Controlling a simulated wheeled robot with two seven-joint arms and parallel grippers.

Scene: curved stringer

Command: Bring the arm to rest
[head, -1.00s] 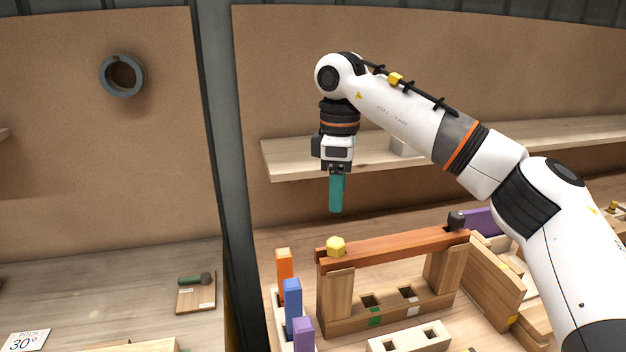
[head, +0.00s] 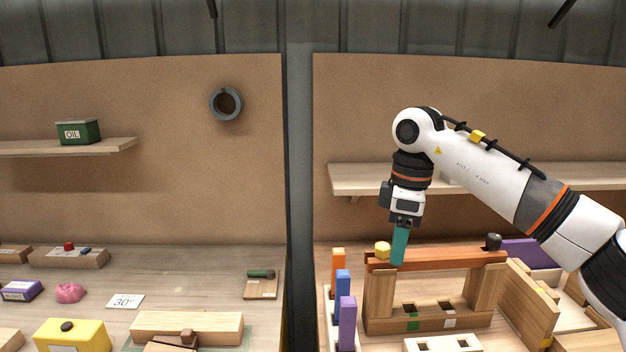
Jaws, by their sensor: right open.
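My right arm comes in from the right and its gripper (head: 398,258) points straight down. Its teal fingers show as one narrow strip, seen edge-on, so the gap between them is hidden; the gripper is open and no held thing is visible. In the picture the fingertips overlap the left part of a reddish-brown beam (head: 450,258), just right of a yellow knob (head: 382,250). I cannot tell the depth between fingers and beam. The beam rests across two wooden posts and has a black knob (head: 493,241) at its right end. My left gripper is not in view.
Upright orange (head: 338,262), blue (head: 343,286) and purple (head: 347,318) blocks stand left of the posts. A shelf (head: 350,180) runs behind my arm. The left bench holds a yellow box (head: 72,336), a wooden block (head: 187,327) and a 30° card (head: 125,301).

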